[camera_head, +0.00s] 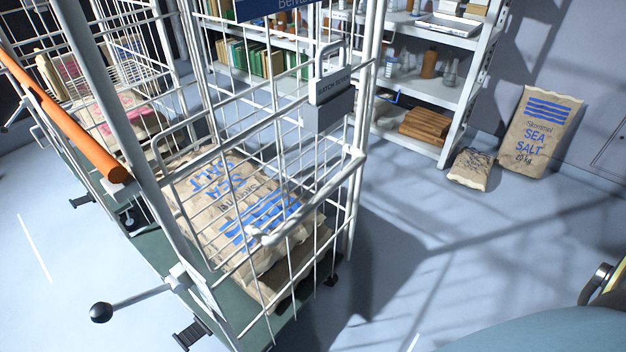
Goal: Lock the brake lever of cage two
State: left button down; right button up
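A wire cage trolley (352,210) stands in the middle, with sacks of sea salt (235,205) lying in it. A lever with a black ball knob (101,312) sticks out to the left from a pale bracket near the cage's lower front corner. The lever slopes slightly down toward its knob. A dark pedal (192,334) shows below it near the floor. A second cage (60,150) with sacks stands at the left. I cannot read a number that tells which is cage two. Neither of my grippers is in view.
An orange bar (65,118) runs along the upper left. A dark grey box with a label (330,100) hangs on the middle cage. Shelves (440,90) stand behind. Two salt sacks (540,130) are by the wall.

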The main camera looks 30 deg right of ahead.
aim_at(100, 312)
jog(key=u, duration=2)
jog(key=k, duration=1.1)
jog(key=z, duration=1.25)
jog(key=i, duration=0.5)
jog(key=u, duration=0.05)
